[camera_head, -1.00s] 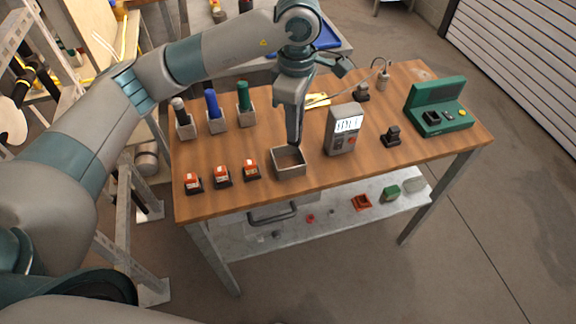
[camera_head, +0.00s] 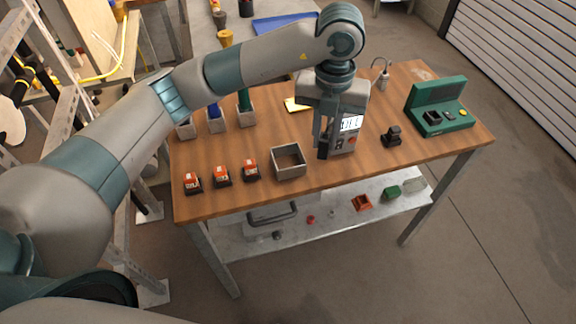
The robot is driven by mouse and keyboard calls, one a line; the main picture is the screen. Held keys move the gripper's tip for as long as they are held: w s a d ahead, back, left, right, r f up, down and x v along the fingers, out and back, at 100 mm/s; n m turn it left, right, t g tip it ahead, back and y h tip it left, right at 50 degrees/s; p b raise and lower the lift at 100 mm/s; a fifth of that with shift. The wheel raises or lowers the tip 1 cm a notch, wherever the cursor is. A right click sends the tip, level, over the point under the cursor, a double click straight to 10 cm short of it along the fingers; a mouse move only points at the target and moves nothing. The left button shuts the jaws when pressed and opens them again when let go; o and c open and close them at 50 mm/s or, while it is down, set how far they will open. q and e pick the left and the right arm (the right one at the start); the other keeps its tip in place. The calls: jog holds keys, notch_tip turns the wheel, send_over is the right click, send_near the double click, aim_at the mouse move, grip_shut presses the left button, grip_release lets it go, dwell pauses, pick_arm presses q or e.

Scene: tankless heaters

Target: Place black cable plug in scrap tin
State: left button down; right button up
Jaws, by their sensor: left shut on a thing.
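My left gripper (camera_head: 323,150) points down in front of the grey meter, right of the tin. It is shut on a small dark piece at its fingertips, taken to be the black cable plug; its shape is hard to make out. The scrap tin (camera_head: 288,175), an open square metal box, stands empty near the table's front edge, apart from the gripper. Another black plug-like block (camera_head: 392,136) stands on the table right of the meter. My right gripper is not in view.
The grey meter (camera_head: 350,124) is partly hidden by my gripper. Three orange-topped blocks (camera_head: 222,172) stand left of the tin. Holders with coloured handles (camera_head: 246,115) stand behind, and a green device (camera_head: 440,108) is at the right. Wood between tin and blocks is clear.

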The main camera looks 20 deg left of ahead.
pick_arm(q)
jog(key=n, duration=0.2)
jog(key=d+n, duration=0.1)
jog(key=n, duration=0.1)
jog(key=d+n, duration=0.1)
jog(key=n, duration=0.1)
jog(key=shift+s+f, duration=0.1)
jog(key=shift+s, duration=0.1)
jog(key=w+a+f+p, duration=0.3)
jog(key=a+f, duration=0.4)
jog(key=a, duration=0.4)
jog(key=shift+p, duration=0.65)
jog(key=shift+w+f, duration=0.1)
jog(key=shift+f+p, duration=0.25)
jog(key=shift+p, duration=0.05)
notch_tip(320, 180, down, 3)
jog(key=shift+a+r+p, duration=0.1)
jog(key=shift+p, duration=0.65)
jog(key=shift+f, duration=0.25)
jog(key=shift+f, duration=0.15)
